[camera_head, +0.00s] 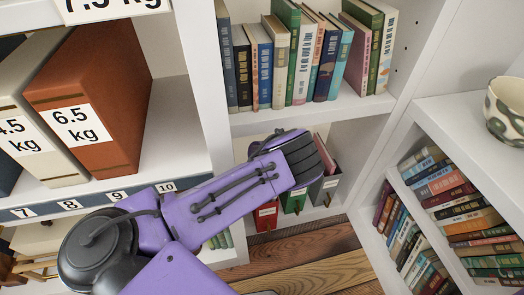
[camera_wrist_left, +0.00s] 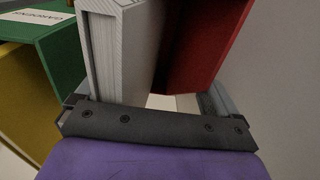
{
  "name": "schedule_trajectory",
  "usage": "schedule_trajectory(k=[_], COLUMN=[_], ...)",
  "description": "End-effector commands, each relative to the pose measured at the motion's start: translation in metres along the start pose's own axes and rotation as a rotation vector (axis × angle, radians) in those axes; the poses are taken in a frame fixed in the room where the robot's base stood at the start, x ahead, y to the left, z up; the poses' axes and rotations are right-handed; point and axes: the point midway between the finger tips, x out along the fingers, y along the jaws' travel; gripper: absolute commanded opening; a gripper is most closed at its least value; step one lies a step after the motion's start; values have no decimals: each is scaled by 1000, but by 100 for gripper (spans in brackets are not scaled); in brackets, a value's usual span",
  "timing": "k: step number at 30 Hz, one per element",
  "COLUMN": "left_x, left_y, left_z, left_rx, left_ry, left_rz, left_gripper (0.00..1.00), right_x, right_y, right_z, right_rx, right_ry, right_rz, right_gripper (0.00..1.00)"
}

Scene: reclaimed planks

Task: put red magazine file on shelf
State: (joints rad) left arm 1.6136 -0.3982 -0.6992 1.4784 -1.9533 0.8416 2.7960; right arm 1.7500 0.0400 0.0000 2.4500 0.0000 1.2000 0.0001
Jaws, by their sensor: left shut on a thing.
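My left arm crosses the head view, and its wrist hides the gripper there. In the left wrist view my left gripper (camera_wrist_left: 150,108) has its jaws around a red file (camera_wrist_left: 208,42) and a pale, page-filled block (camera_wrist_left: 118,45) beside it. I take the red file as the thing held, but the exact contact is hidden. In the head view a red file front (camera_head: 266,216) with a pale label shows low in the shelf compartment, just under my wrist. My right gripper is not in view.
A green file (camera_head: 294,201) and a grey file (camera_head: 325,188) stand at the red front's right. Books (camera_head: 300,60) fill part of the shelf above. Large weight-marked binders (camera_head: 95,85) stand at left. A spotted bowl (camera_head: 507,108) stands at right. The plank floor (camera_head: 310,255) is clear.

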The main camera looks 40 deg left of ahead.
Motion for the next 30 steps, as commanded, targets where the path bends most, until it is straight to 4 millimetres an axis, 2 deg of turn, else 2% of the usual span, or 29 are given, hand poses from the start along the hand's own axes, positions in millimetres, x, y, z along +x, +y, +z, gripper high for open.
schedule_trajectory(k=[3,4,17,21,30], left_x=[2,2,2,-11,-15], left_y=[0,0,-1,-1,-1], left_z=[1,1,2,3,71], left_rx=[1,1,0,-1,0], left_ry=[-1,-2,-5,-5,-6], left_rz=[0,0,-2,-1,-2], left_gripper=[28,100,100,100,100], right_x=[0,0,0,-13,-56], right_y=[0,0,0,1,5], right_z=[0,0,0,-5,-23], right_rx=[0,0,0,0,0], right_ry=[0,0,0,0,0], right_rz=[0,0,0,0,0], right_gripper=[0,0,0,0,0])
